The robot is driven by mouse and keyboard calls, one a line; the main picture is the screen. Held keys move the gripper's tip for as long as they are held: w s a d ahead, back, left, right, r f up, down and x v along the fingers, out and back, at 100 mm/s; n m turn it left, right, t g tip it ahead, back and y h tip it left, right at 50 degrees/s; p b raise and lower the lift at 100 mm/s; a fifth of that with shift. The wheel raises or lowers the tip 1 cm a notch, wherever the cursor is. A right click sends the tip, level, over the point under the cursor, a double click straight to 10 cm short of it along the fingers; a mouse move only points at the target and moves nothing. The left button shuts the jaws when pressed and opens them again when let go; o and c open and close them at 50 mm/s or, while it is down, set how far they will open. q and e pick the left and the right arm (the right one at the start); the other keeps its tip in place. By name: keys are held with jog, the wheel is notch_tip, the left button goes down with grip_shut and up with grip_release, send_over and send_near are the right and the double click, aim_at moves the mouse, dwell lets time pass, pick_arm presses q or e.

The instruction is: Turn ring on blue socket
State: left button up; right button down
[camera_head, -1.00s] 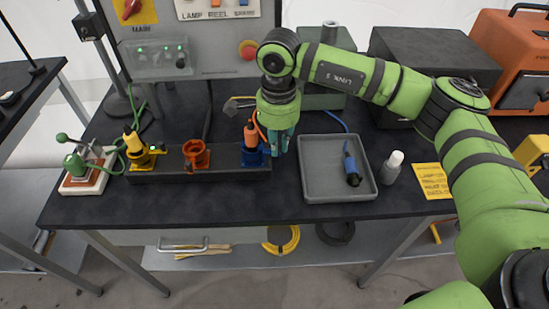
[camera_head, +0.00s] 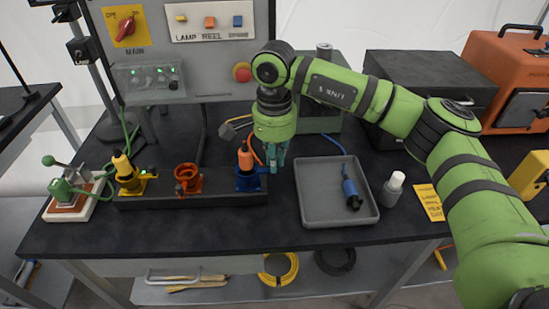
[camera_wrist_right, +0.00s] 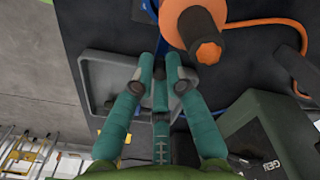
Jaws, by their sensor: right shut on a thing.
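The blue socket (camera_head: 249,182) stands at the right end of a dark block on the bench. An orange plug (camera_head: 245,157) stands upright in it; it also shows in the wrist view (camera_wrist_right: 195,30). The socket's ring has a short blue tab on its right side, partly hidden by my right gripper (camera_head: 275,166). That gripper points down just right of the plug. In the wrist view its teal fingers (camera_wrist_right: 160,78) are close together, shut at the ring's tab; the contact itself is hard to see. My left gripper is not in view.
A yellow socket (camera_head: 130,184) with a yellow plug and an empty orange socket (camera_head: 187,182) share the block. Right of my gripper lie a grey tray (camera_head: 320,212) with a blue connector (camera_head: 350,190) and a white-capped bottle (camera_head: 393,188). The bench front is clear.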

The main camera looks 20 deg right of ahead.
jog(key=c, duration=1.3)
grip_release()
jog(key=shift+w, duration=0.1)
jog(key=shift+o, duration=0.2)
jog(key=shift+r, duration=0.2)
notch_tip(320, 180, up, 12)
jog(key=shift+f, duration=0.2)
